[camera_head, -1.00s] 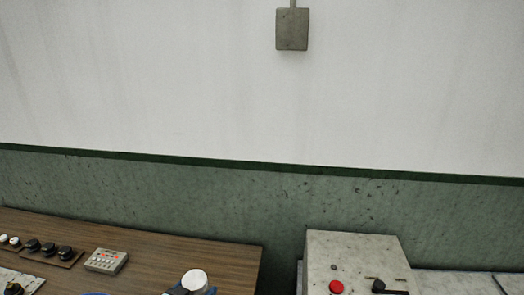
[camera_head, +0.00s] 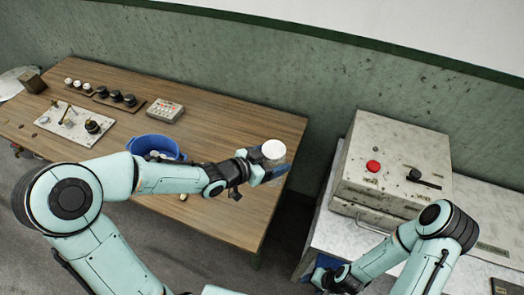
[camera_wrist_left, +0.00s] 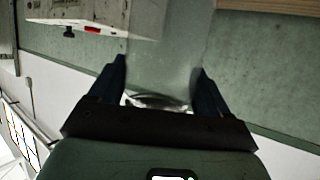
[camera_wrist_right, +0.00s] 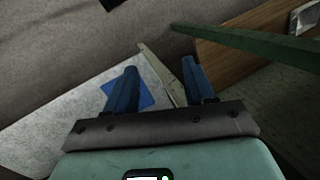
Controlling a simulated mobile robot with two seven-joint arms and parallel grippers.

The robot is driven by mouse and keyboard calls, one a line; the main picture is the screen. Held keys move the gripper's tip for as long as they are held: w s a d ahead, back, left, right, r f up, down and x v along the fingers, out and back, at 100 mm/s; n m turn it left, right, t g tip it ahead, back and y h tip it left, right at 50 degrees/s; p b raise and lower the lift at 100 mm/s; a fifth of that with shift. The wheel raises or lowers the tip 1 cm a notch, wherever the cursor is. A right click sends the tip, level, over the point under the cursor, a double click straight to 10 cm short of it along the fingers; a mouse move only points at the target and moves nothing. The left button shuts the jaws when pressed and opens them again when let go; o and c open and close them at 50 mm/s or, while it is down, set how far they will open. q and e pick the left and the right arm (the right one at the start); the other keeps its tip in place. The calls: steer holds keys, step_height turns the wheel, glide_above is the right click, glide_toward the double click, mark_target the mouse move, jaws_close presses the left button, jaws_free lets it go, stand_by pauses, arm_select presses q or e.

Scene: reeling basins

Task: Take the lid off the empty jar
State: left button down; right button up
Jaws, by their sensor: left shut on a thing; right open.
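A clear jar (camera_head: 278,163) with a white lid (camera_head: 273,149) is held upright, in front of the right end of the wooden table in the head view. My left gripper (camera_head: 268,172) is shut around the jar's body, below the lid. The left wrist view shows the clear jar (camera_wrist_left: 168,60) between the two blue fingers (camera_wrist_left: 157,85). The lid is on the jar.
A blue basin (camera_head: 152,144) stands on the wooden table (camera_head: 215,125), with a control panel (camera_head: 75,122), several knobs and a keypad (camera_head: 166,110) nearby. A grey box with a red button (camera_head: 373,166) stands on the grey bench (camera_head: 335,237). A gap separates table and bench.

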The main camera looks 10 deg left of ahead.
steer(key=o, duration=0.5)
steer(key=shift+d, duration=0.1)
steer(key=w+d+r+m+g+y, duration=0.35)
steer(key=d+r+m, duration=0.2)
steer(key=r, duration=0.45)
steer(key=w+d+r+m+g+y, duration=0.2)
steer(key=d+r+m+y, duration=0.3)
steer(key=r, duration=0.5)
steer(key=w+a+r+n+g+h, duration=0.25)
steer(key=w+r+n+h, duration=0.35)
steer(key=w+r+h, duration=0.35)
step_height(320, 180, up, 19)
steer(key=n+t+h, duration=0.2)
steer(key=t+h, duration=0.1)
steer(key=t, duration=0.5)
glide_above(273, 148)
steer(key=shift+r, duration=0.2)
steer(key=shift+f, duration=3.95)
